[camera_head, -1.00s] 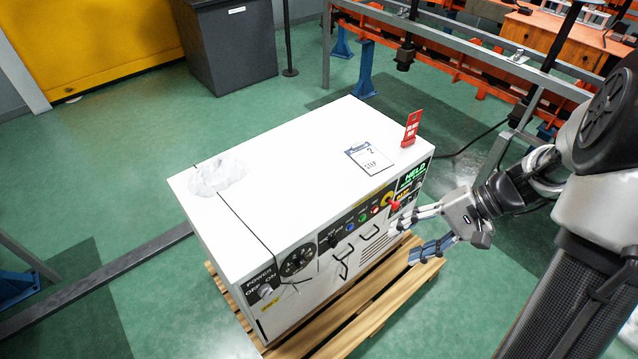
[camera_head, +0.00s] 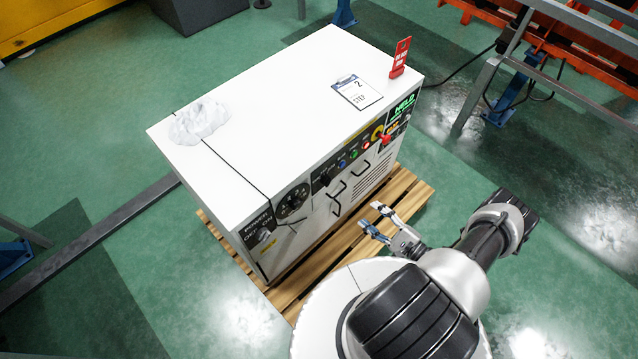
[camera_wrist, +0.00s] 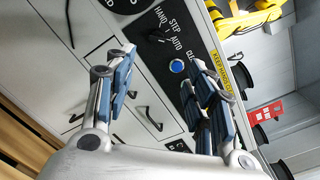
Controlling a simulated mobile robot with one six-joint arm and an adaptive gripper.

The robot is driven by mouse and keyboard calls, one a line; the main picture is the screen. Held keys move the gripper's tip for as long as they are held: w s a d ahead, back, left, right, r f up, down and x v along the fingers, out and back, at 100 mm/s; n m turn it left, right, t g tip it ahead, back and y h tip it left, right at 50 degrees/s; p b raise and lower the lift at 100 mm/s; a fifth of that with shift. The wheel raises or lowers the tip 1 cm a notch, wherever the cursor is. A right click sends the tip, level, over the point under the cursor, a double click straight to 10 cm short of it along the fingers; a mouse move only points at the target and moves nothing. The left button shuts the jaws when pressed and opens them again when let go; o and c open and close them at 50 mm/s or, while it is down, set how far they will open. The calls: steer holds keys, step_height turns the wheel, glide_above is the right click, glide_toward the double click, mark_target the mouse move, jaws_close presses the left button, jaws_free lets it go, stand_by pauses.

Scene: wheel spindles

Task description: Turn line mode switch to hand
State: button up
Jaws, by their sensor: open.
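The line mode switch (camera_wrist: 157,38) is a small black knob on the cabinet's dark panel strip, labelled HAND, STEP and AUTO in the wrist view. Which label it points at is too small to tell. It also shows as a dark knob in the head view (camera_head: 325,180). My gripper (camera_head: 371,217) is open and empty, in front of the cabinet and apart from its face. In the wrist view its blue-padded fingers (camera_wrist: 163,78) are spread wide, with the switch beyond the gap between their tips.
The white cabinet (camera_head: 285,95) stands on a wooden pallet (camera_head: 408,205). A blue button (camera_wrist: 177,66) sits beside the switch. Black handles (camera_wrist: 150,118) stick out below. Green floor is open at right.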

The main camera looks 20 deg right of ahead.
mark_target(327, 181)
steer(key=b+x, duration=0.2)
steer(key=x, duration=1.5)
steer(key=shift+w+f+m+t+h+b, duration=0.2)
steer(key=shift+f+m+t+h+b, duration=0.1)
steer(key=shift+f+h+b, duration=0.1)
steer(key=shift+d, duration=0.1)
steer(key=shift+c, duration=0.6)
steer(key=c, duration=0.9)
